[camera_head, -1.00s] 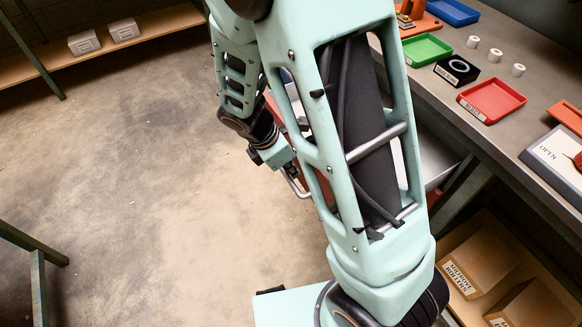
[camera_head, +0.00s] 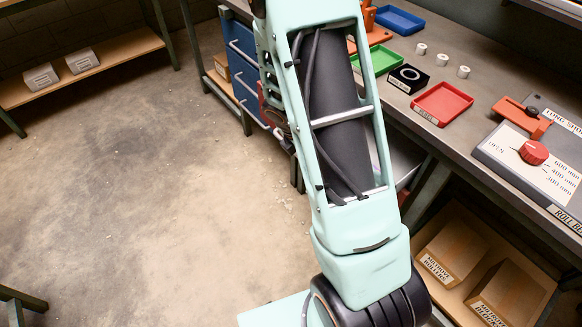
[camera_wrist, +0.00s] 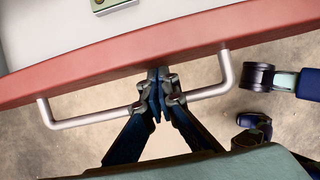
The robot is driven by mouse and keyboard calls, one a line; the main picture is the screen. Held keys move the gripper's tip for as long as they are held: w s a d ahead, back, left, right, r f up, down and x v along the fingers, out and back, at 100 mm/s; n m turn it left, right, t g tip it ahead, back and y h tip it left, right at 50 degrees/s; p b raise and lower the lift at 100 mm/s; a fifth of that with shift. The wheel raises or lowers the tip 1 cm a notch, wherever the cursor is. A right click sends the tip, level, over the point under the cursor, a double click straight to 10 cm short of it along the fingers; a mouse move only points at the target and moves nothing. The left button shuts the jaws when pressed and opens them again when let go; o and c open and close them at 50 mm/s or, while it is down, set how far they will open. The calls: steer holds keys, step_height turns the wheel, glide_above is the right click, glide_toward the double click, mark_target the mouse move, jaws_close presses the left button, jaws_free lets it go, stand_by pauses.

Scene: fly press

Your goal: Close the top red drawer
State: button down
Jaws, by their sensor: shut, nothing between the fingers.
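The red drawer front (camera_wrist: 120,62) crosses the wrist view, with a bent silver handle (camera_wrist: 85,119) on its outer side. The pale drawer inside (camera_wrist: 55,25) shows behind the front, so the drawer stands at least partly open. Part of a small greenish object (camera_wrist: 108,4) lies inside at the top edge. My gripper (camera_wrist: 156,78) is shut and empty at the middle of the handle, its tips close to the red front; I cannot tell whether they touch it. In the head view my arm hides the gripper and most of the red drawer.
Blue drawers (camera_head: 243,62) with silver handles stand behind my arm. The workbench on the right holds a red tray (camera_head: 442,103), a green tray (camera_head: 380,60) and a red knob (camera_head: 533,152). Labelled boxes (camera_head: 455,245) sit on a low shelf. The floor at left is clear.

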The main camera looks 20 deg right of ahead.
steer(key=w+d+p, duration=0.1)
steer(key=d, duration=0.2)
steer(key=w+d+p, duration=0.1)
steer(key=d, duration=0.2)
steer(key=w+d+p, duration=0.1)
steer(key=d, duration=0.3)
steer(key=shift+w+r+p, duration=0.1)
steer(key=shift+r+p, duration=0.05)
steer(key=shift+p, duration=0.15)
steer(key=shift+w+d, duration=0.3)
steer(key=shift+d, duration=0.4)
